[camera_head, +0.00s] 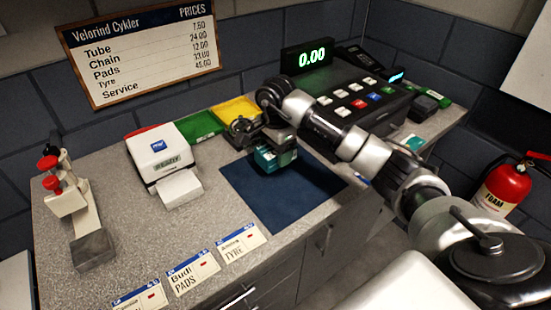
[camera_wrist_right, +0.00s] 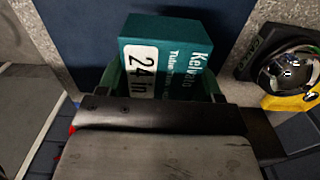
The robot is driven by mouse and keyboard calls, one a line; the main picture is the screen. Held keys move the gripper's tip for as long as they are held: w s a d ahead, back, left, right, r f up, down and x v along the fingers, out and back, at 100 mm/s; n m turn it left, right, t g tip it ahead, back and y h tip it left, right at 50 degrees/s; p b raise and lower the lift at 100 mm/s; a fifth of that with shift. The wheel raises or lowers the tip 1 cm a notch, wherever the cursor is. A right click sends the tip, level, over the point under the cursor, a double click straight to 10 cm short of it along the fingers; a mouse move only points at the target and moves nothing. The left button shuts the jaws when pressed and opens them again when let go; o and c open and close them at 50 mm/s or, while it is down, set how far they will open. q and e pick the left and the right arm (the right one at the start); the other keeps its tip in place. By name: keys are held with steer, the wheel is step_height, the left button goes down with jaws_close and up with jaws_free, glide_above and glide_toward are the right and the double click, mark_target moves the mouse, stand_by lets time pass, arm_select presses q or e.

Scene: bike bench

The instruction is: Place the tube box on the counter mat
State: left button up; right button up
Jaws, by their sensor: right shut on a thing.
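The tube box (camera_head: 275,159) is a small teal box in the head view, at the far part of the dark blue counter mat (camera_head: 268,205). My right gripper (camera_head: 271,148) reaches over it from the right and is shut on it. I cannot tell whether the box touches the mat. My left gripper is not in view.
A white receipt printer (camera_head: 160,150) stands left of the mat, and a cash register (camera_head: 350,100) behind. Price cards (camera_head: 240,242) line the front edge. The mat's near part is clear.

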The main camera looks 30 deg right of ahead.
steer(key=shift+w+d+f, duration=0.1)
steer(key=shift+w+f, duration=0.2)
steer(key=shift+w, duration=0.05)
step_height(320, 180, down, 3)
steer(key=shift+s+f+p, duration=0.1)
steer(key=shift+p, duration=0.55)
steer(key=shift+f, duration=0.25)
steer(key=shift+f, duration=0.15)
steer(key=shift+f, duration=0.15)
steer(key=o, duration=1)
